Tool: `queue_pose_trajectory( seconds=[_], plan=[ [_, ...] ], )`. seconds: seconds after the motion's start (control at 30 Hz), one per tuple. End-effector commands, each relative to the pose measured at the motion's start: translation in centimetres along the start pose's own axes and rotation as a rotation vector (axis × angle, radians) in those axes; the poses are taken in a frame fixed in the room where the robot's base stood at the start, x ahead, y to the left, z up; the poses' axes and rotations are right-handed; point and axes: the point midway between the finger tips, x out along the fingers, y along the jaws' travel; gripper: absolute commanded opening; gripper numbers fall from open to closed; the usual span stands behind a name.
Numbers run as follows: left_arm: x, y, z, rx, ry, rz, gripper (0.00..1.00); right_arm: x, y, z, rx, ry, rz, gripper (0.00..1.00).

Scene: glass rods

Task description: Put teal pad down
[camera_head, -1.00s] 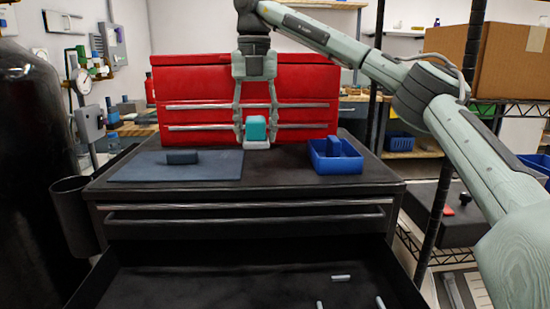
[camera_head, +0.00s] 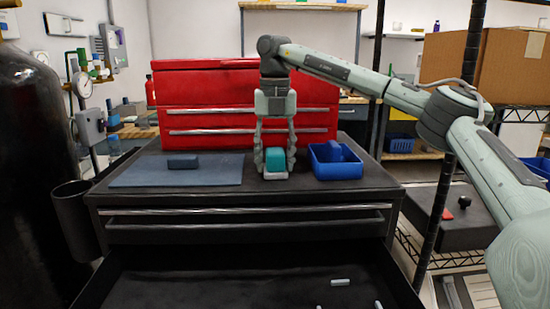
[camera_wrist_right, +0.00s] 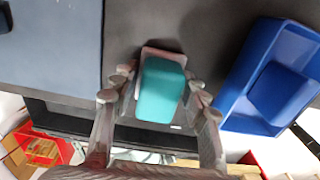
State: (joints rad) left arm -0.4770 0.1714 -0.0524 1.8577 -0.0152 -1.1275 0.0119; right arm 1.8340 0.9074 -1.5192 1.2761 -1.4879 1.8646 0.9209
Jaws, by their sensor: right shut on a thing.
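The teal pad (camera_head: 275,160) is between the fingers of my right gripper (camera_head: 275,165), which is shut on it. In the right wrist view the teal pad (camera_wrist_right: 160,92) has a paler layer at its edge, and the fingertips of my right gripper (camera_wrist_right: 160,90) press on its two sides. The pad is low over the dark cabinet top, between the blue mat and the blue bin. I cannot tell if its underside touches the top. My left gripper is not in view.
The blue-grey mat (camera_head: 215,178) lies left with a dark block (camera_head: 183,161) on it. The blue bin (camera_head: 338,172) stands close right of the gripper, with a blue block inside. A red tool chest (camera_head: 200,100) stands behind. An open drawer with small rods is below.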

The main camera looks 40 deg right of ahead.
Motion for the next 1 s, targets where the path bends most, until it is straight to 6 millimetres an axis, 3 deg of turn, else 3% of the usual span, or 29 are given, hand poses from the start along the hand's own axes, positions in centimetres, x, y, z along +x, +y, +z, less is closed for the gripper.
queue_pose_trajectory(
  seconds=[0.03, 0.07, 0.2, 0.57, 0.67, 1.0],
  plan=[
    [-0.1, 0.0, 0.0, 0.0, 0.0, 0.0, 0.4, 0.2, 0.0, 0.0, 0.0, 0.0, 0.0, 0.21],
    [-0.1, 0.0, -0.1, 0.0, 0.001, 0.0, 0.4, 0.1, 0.0, 0.0, 0.0, 0.0, 0.0, 0.48],
    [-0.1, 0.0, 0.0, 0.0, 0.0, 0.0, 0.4, 0.1, 0.0, 0.0, 0.0, 0.0, 0.0, 0.65],
    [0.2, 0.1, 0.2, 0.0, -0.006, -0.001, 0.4, 0.3, 0.0, 0.0, 0.0, 0.0, 0.0, 0.65],
    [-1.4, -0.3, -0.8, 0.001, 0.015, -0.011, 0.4, 0.5, 0.0, 0.0, 0.001, -0.002, 0.0, 0.65],
    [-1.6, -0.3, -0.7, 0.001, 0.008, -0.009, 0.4, -6.1, 0.0, 0.7, 0.0, -0.001, 0.0, 0.65]
  ],
)
